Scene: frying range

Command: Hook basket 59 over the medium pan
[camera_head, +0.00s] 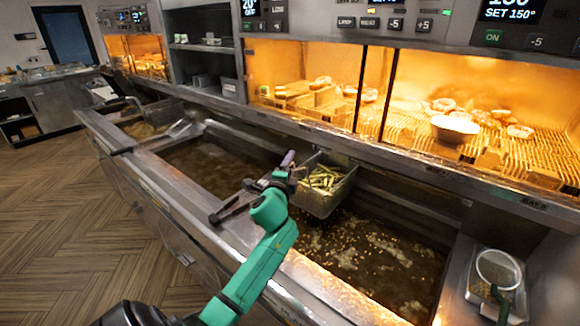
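A wire basket of yellow-green fries (322,188), which I take as basket 59 though no number is legible, is at the back of the fryer. It is over the left part of the large right-hand oil pan (370,262), near the divider. Its purple-tipped handle (288,158) points up and left. My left gripper (287,174), on the green arm, is at this handle and looks shut on it; its fingers are mostly hidden. The middle pan (215,165), with dark oil, lies left of the basket. My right gripper is not in view.
Another basket (145,125) sits at the far-left pan, with a metal handle (180,128) near it. A dark bar (235,205) lies at the front rim near my gripper. A lit warming shelf (500,150) with a white bowl (455,128) runs behind. A container (497,285) stands at right.

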